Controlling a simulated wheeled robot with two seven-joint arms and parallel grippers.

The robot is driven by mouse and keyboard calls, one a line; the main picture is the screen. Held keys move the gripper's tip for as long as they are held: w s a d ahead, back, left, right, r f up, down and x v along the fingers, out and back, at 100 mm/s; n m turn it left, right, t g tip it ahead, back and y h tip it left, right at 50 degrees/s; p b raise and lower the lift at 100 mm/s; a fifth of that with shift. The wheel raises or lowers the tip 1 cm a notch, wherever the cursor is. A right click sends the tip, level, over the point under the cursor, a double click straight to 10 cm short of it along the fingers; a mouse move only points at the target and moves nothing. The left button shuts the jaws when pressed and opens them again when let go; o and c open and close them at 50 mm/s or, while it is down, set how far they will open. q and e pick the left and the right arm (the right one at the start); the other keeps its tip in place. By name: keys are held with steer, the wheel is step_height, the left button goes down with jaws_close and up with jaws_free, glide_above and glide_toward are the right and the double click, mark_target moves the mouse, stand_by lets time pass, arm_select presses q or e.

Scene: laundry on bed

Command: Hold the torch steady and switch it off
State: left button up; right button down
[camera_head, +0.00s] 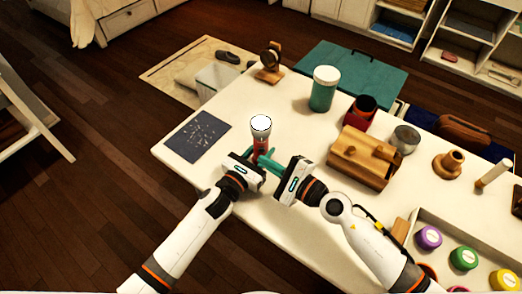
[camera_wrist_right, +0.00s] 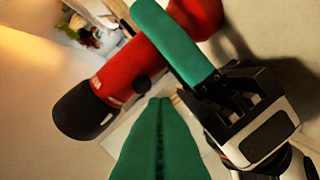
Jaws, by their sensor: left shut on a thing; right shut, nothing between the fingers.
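The red torch (camera_head: 258,139) shows in the head view near the table's left part, with its pale, bright round end facing up. In the right wrist view the torch (camera_wrist_right: 150,70) lies slanted across the picture, with a dark end at lower left and a small black button (camera_wrist_right: 143,83) on its side. My left gripper (camera_head: 259,154) is shut on the torch; its green finger crosses the red body in the wrist view. My right gripper (camera_head: 268,160) is shut and empty beside the torch. Its green fingertips (camera_wrist_right: 160,103) are close to the button; contact cannot be told.
A dark printed sheet (camera_head: 198,136) lies left of the torch. A teal jar (camera_head: 323,92), a red container (camera_head: 361,110) and a wooden block (camera_head: 357,165) stand to the right.

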steer(key=shift+w, duration=0.1)
stand_by(0.4)
steer(key=shift+w, duration=0.35)
steer(key=shift+w, duration=0.25)
stand_by(0.5)
steer(key=shift+s, duration=0.7)
steer(key=shift+s, duration=0.1)
steer(key=shift+s+d, duration=0.2)
steer(key=shift+s, duration=2.7)
